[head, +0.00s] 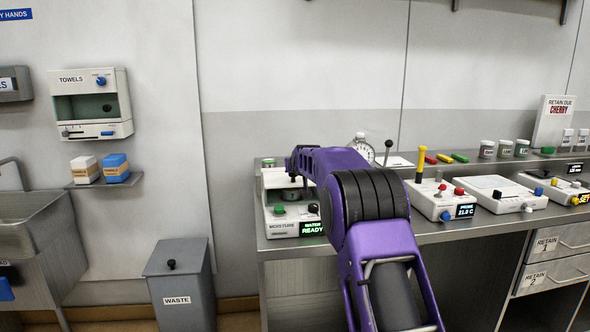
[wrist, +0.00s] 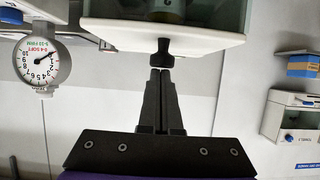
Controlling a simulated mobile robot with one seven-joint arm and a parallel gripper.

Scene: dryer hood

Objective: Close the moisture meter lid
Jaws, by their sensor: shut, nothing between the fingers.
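The moisture meter (head: 285,229) is a white box at the left end of the bench, with a lit green READY display. Its white lid (head: 273,179) shows above the body, with a dark chamber visible beneath it, so it looks raised. In the wrist view, which is upside down, the white lid (wrist: 120,35) carries a black knob (wrist: 163,53). My gripper (wrist: 160,72) is shut and empty, its fingertips right at the knob; I cannot tell whether they touch it. In the head view my purple arm hides most of the gripper and part of the meter.
A round dial gauge (head: 361,145) stands behind my arm. Two white instruments (head: 441,198) (head: 506,194) sit to the right on the bench (head: 277,245). A grey waste bin (head: 180,285) stands on the floor at left. A towel dispenser (head: 92,104) hangs on the wall.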

